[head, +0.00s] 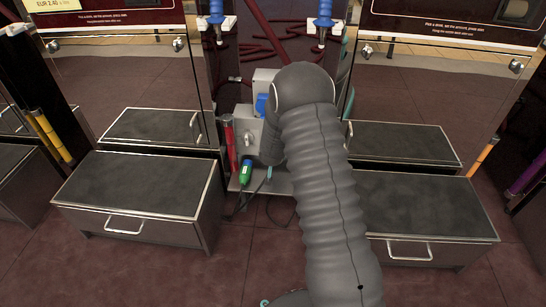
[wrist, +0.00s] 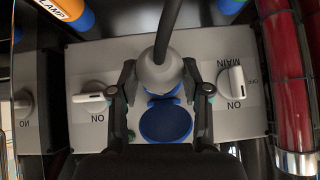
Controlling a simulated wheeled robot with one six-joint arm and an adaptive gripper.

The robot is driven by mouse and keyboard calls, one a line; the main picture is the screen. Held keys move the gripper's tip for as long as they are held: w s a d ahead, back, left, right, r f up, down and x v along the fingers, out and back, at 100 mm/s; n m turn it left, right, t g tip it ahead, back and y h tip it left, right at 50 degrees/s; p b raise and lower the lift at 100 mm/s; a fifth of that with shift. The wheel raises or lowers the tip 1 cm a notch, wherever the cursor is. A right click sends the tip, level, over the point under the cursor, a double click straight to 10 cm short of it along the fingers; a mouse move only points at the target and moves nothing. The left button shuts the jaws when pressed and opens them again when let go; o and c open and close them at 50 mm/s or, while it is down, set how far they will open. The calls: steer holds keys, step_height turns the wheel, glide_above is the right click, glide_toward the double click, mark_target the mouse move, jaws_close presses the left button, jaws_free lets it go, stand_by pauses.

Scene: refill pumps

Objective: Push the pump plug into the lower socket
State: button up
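In the wrist view, the pump plug (wrist: 160,74) is a pale grey round body with a dark cable rising from it. My gripper (wrist: 160,82) has one black finger on each side of it and appears shut on it. The plug is up against the grey socket box (wrist: 215,65). A blue rim shows beside the plug, and a round blue socket cover (wrist: 166,122) sits just below it in the picture. The socket opening behind the plug is hidden, so I cannot tell how deep it sits. In the head view, my arm hides the plug; a blue cover (head: 262,104) shows beside it.
White-handled switches (wrist: 90,97) and (wrist: 235,82) flank the plug, with upside-down lettering. A red pipe (wrist: 288,85) stands at right. In the head view, a green object (head: 246,172) is near the box's foot, with dark drawer units (head: 140,195) and (head: 425,205) either side.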

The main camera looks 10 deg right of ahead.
steer(key=o, duration=0.4)
steer(key=v, duration=1.2)
steer(key=s+a+n+g+y, duration=0.2)
steer(key=s+a+g+y, duration=0.3)
steer(key=s, duration=0.7)
steer(key=s+d+r+h+p, duration=0.1)
steer(key=s+r, duration=0.7)
steer(key=r, duration=0.1)
steer(key=s+d+r+n+t+h+p, duration=0.1)
steer(key=s+d+r, duration=0.1)
steer(key=s+r, duration=0.6)
steer(key=s+d+r+n+t+p, duration=0.1)
steer(key=s+d+r, duration=0.1)
steer(key=s+r, duration=0.7)
step_height(320, 180, up, 2)
steer(key=shift+h, duration=0.4)
